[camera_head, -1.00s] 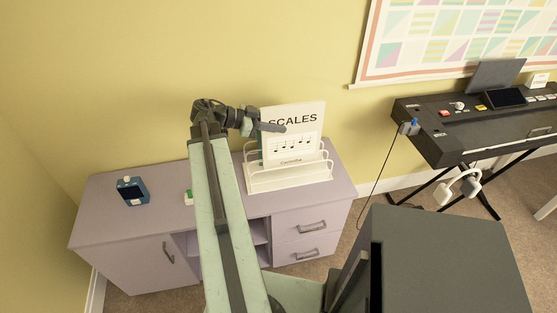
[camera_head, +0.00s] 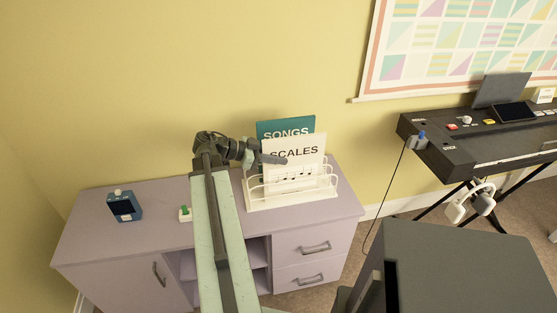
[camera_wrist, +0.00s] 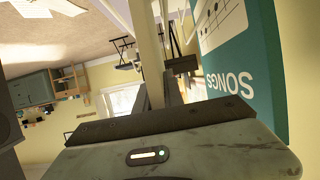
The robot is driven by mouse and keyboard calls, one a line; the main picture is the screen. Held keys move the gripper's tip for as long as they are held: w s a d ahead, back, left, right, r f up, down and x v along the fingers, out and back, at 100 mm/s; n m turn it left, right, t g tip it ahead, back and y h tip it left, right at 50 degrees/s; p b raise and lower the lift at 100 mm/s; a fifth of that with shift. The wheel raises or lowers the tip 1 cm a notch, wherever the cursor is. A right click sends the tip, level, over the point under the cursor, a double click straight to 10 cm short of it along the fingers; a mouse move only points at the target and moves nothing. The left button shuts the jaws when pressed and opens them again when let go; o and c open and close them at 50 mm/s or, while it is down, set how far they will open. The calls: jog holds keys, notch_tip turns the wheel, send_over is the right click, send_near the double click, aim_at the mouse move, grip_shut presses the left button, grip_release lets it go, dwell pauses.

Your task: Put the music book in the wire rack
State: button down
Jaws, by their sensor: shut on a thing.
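The white music book marked SCALES (camera_head: 306,149) stands upright in the white wire rack (camera_head: 292,202), its lower part behind the front wires. A teal book marked SONGS (camera_head: 286,127) stands behind it and rises above it. My gripper (camera_head: 276,159) is at the left edge of the SCALES book, shut on it. In the wrist view, the SCALES book shows edge-on as a pale strip (camera_wrist: 150,50) between the fingers (camera_wrist: 157,95). The SONGS cover (camera_wrist: 235,60) fills the right of that view, upside down. The SCALES book's bottom edge is hard to see.
The rack stands on the lilac cabinet (camera_head: 100,240). A blue device (camera_head: 124,206) and a small white box with a green top (camera_head: 185,213) are on its left half. A keyboard (camera_head: 470,143) stands to the right, with a hanging cable (camera_head: 386,190).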

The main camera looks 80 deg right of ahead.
jog(key=c, duration=1.5)
grip_release()
jog(key=shift+o, duration=0.2)
jog(key=shift+r, duration=0.1)
jog(key=p+v, duration=0.5)
jog(key=v, duration=0.7)
jog(key=shift+r, duration=0.1)
